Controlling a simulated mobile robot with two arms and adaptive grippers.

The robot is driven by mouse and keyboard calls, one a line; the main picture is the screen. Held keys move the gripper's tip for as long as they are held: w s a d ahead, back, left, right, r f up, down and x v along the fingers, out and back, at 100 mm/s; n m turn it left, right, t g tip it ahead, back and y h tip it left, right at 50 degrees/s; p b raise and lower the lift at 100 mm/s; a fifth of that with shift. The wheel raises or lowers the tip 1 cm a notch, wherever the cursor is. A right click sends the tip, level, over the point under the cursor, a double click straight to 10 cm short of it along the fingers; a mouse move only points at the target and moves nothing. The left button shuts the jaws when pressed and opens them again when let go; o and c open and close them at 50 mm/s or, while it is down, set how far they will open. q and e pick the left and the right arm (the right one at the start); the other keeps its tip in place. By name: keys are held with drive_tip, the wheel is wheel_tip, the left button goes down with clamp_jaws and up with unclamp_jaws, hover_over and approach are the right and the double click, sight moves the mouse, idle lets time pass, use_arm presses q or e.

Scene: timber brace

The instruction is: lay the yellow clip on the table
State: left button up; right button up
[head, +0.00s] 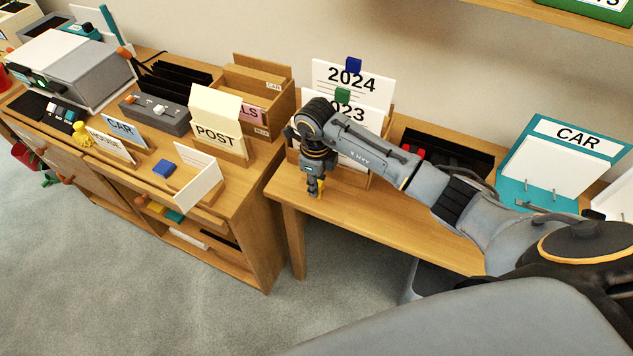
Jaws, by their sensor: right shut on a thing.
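My right gripper (314,191) points down over the left end of the wooden table (410,221). It is shut on the yellow clip (321,186), of which only a small yellow part shows between the fingers. The fingertips are low, close to the tabletop. I cannot tell whether the clip touches the wood. My left gripper is not in view.
Behind my right arm stand year cards with a blue clip (353,65) and a green clip (342,95). A black tray (448,152) and a teal CAR binder (561,158) are farther right. A cabinet with a POST holder (216,119) stands left. The table's front strip is clear.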

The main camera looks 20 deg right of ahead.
drive_tip(key=o, duration=0.9)
drive_tip(key=shift+f, duration=0.1)
drive_tip(key=shift+r, duration=0.55)
wheel_tip(320, 180, up, 11)
drive_tip(key=b, duration=0.1)
drive_tip(key=shift+r, duration=0.15)
